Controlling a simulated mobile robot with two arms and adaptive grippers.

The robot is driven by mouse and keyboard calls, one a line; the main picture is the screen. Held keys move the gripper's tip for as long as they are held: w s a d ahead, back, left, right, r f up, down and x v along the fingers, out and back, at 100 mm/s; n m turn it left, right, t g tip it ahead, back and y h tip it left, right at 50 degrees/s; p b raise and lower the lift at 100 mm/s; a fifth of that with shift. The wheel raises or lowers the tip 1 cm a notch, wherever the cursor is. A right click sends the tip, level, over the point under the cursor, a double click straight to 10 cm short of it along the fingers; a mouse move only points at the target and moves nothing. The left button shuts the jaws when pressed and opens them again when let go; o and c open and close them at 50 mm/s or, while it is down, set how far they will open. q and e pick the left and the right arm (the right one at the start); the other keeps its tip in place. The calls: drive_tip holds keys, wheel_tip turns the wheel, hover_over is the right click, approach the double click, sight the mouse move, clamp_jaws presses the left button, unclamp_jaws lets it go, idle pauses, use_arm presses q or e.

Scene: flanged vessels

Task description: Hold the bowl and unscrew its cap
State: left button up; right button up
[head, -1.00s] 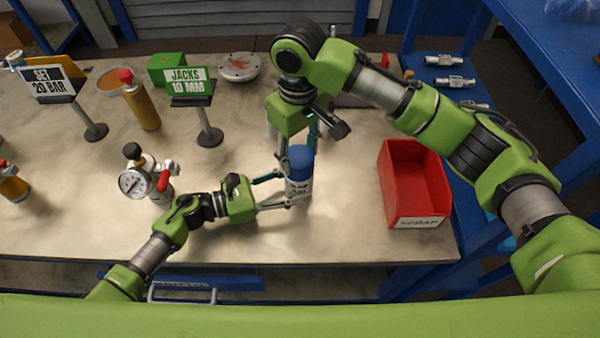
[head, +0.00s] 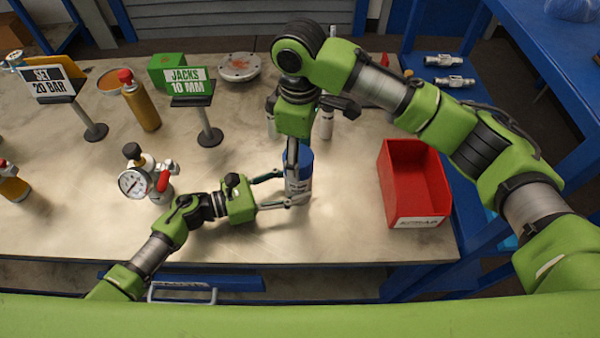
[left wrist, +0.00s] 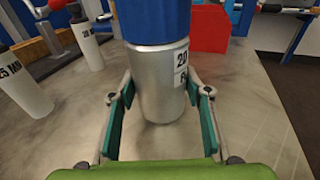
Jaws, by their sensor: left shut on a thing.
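The bowl, a silver cylinder with a printed label, stands upright on the bench in the left wrist view (left wrist: 150,85) and shows in the head view (head: 300,193). Its blue cap (head: 306,163) sits on top and also fills the top of the left wrist view (left wrist: 155,20). My left gripper (head: 287,189) is shut on the silver body, a finger on each side, below the cap. My right gripper (head: 292,160) points down at the cap from above. Its fingers line up edge-on and partly cover the cap, so their opening is hidden.
A red scrap bin (head: 415,185) stands to the right. A sign on a stand (head: 208,130) and a yellow bottle (head: 140,105) are farther back. Pale cylinders (head: 326,122) stand behind my right gripper.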

drive_tip(key=m, duration=0.4)
drive_tip(key=shift+a, duration=0.1)
drive_tip(key=m, duration=0.8)
drive_tip(key=shift+m, duration=0.4)
use_arm(q)
drive_tip(key=shift+f, duration=0.1)
use_arm(e)
drive_tip(key=m, duration=0.4)
